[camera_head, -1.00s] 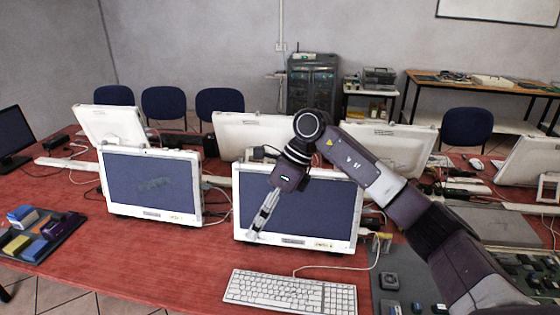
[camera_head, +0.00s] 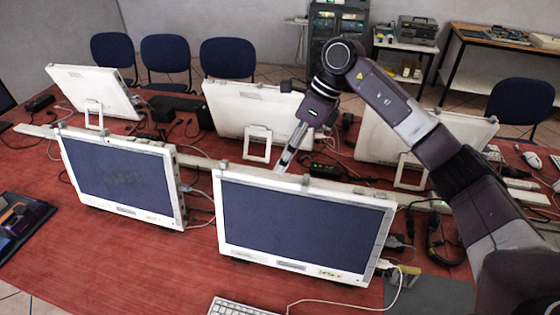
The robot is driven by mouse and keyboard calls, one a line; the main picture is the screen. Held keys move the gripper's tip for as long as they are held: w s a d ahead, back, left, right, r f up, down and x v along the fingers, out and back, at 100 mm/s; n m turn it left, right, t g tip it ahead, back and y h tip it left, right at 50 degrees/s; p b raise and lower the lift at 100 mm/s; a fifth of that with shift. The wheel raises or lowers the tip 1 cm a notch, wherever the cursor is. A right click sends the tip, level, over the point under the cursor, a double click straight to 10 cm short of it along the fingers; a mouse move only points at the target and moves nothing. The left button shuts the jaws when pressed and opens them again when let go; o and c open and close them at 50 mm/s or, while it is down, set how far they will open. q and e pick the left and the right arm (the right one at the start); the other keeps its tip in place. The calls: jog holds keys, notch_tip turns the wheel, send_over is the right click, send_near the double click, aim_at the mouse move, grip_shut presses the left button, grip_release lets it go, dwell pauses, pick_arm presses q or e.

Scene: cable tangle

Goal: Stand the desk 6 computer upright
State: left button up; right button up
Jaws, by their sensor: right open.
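Several white all-in-one computers stand on the red table; no desk number is legible, so I cannot tell which is desk 6. The front middle computer (camera_head: 300,225) has a dark screen facing me and stands on the table. The front left computer (camera_head: 120,182) stands likewise. The back left computer (camera_head: 84,88), back middle computer (camera_head: 232,110) and back right computer (camera_head: 385,138) show their white backs and leaning stands. My right gripper (camera_head: 281,166) is open, pointing down at the top edge of the front middle computer, with nothing seen between its fingers. My left gripper is out of view.
A white keyboard (camera_head: 238,307) lies in front. Cables and adapters lie between the computer rows, with a black cable coil (camera_head: 445,240) at the right. The red table (camera_head: 130,265) is bare at front left.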

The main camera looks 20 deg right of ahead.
aim_at(274, 176)
jog(key=shift+s+a+f+p, duration=0.2)
jog(key=shift+a+f+p, duration=0.65)
jog(key=shift+f, duration=0.3)
jog(key=p+x, duration=0.1)
jog(key=x, duration=0.2)
jog(key=shift+a+f, duration=0.1)
jog(key=shift+f, duration=0.2)
jog(key=shift+w+a+f, duration=0.1)
jog(key=shift+w+f, duration=0.05)
jog(key=shift+f, duration=0.2)
jog(key=shift+a+f, duration=0.1)
jog(key=shift+f, duration=0.15)
jog(key=c, duration=0.7)
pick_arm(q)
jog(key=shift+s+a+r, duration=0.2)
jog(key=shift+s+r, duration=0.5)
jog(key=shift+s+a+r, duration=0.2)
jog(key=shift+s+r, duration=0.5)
pick_arm(e)
grip_shut()
